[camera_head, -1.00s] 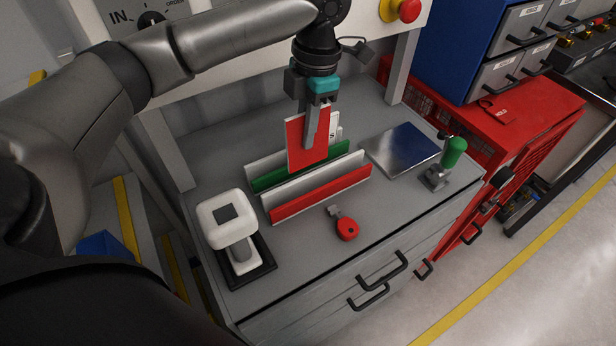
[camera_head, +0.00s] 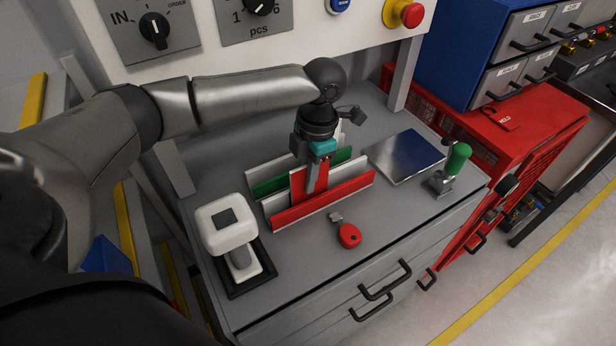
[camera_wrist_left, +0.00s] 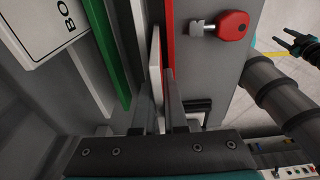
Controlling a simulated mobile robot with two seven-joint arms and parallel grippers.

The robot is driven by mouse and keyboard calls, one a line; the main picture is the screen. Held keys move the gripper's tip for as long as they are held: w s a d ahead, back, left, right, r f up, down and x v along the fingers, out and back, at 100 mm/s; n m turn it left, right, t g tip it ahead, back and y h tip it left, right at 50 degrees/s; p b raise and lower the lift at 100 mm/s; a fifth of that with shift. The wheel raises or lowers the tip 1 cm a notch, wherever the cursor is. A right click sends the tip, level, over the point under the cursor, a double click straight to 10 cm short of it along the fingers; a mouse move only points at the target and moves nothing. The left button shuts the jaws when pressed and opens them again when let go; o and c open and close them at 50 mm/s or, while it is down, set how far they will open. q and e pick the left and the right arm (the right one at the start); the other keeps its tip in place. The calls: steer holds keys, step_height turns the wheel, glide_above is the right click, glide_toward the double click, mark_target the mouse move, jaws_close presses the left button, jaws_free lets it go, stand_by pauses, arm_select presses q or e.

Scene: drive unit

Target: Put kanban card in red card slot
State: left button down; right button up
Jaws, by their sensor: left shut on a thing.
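The red kanban card (camera_head: 297,184) is upright in my left gripper (camera_head: 313,185), which is shut on it. The card's lower part is hidden behind the red front panel of the red card slot (camera_head: 325,200). It stands between that panel and the white divider (camera_head: 275,200) behind. In the left wrist view the card's pale edge (camera_wrist_left: 155,55) lies close beside the red panel (camera_wrist_left: 168,30). Whether the card touches the slot floor is hidden. A dark claw-like part, probably my right gripper (camera_wrist_left: 300,45), shows small at the right edge there; its opening is unclear.
A green divider (camera_head: 270,185) and a white card with lettering (camera_wrist_left: 45,25) are behind the slot. A white scanner on a stand (camera_head: 230,235) is at left, a red key tag (camera_head: 349,235) in front. A metal plate (camera_head: 405,155) and green-handled clamp (camera_head: 455,160) are at right.

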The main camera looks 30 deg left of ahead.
arm_select(q)
steer(key=shift+f, duration=0.1)
steer(key=c, duration=1)
jaws_free()
steer(key=r, duration=0.4)
steer(key=w+r+p, duration=0.1)
steer(key=r, duration=0.7)
steer(key=shift+w+d+r, duration=0.1)
steer(key=shift+w+d, duration=0.05)
steer(key=shift+d, duration=0.25)
